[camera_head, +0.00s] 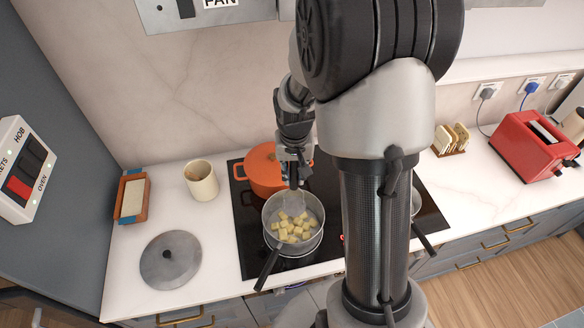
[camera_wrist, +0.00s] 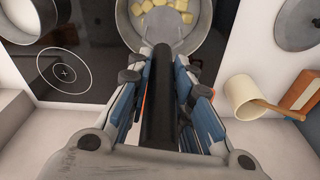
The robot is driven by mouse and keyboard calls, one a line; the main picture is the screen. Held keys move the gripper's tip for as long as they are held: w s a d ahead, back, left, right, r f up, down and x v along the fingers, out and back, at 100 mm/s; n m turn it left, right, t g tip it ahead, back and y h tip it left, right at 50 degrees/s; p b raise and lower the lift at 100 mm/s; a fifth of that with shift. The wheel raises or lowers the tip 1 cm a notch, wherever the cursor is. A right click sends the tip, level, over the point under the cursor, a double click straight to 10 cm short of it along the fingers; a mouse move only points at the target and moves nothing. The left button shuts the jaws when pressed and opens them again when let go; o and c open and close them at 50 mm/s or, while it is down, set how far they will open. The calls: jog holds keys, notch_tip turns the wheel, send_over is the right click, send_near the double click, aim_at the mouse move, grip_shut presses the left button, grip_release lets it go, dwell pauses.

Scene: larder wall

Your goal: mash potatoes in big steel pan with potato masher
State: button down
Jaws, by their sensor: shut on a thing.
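The big steel pan (camera_head: 318,232) stands on the black hob with pale potato cubes (camera_head: 291,229) in it. The cubes look whole. The pan also shows at the top of the wrist view (camera_wrist: 212,40), with some cubes (camera_wrist: 160,8). My gripper (camera_head: 294,160) is above the pan's far side. In the wrist view my gripper (camera_wrist: 160,95) is shut on the dark handle of the potato masher (camera_wrist: 160,75). The masher's metal part (camera_wrist: 176,32) reaches down over the pan. Whether it touches the cubes is hard to tell.
An orange pot (camera_head: 262,172) stands right behind the pan. The pan's handle (camera_head: 267,268) points toward the front left. A cream crock (camera_head: 201,180), a grey lid (camera_head: 170,260) and a terracotta tray (camera_head: 132,196) are on the left counter. A red toaster (camera_head: 535,145) is far right.

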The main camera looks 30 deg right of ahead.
aim_at(293, 190)
jog(key=shift+w+f+b, duration=0.1)
jog(key=shift+f+b, duration=2.9)
jog(key=shift+f, duration=1.1)
notch_tip(293, 190, down, 6)
jog(key=b, duration=0.4)
jog(key=shift+r+b, duration=0.15)
jog(key=shift+b, duration=0.2)
jog(key=shift+r, duration=0.1)
notch_tip(293, 190, up, 6)
jog(key=p, duration=0.4)
jog(key=shift+f, duration=0.2)
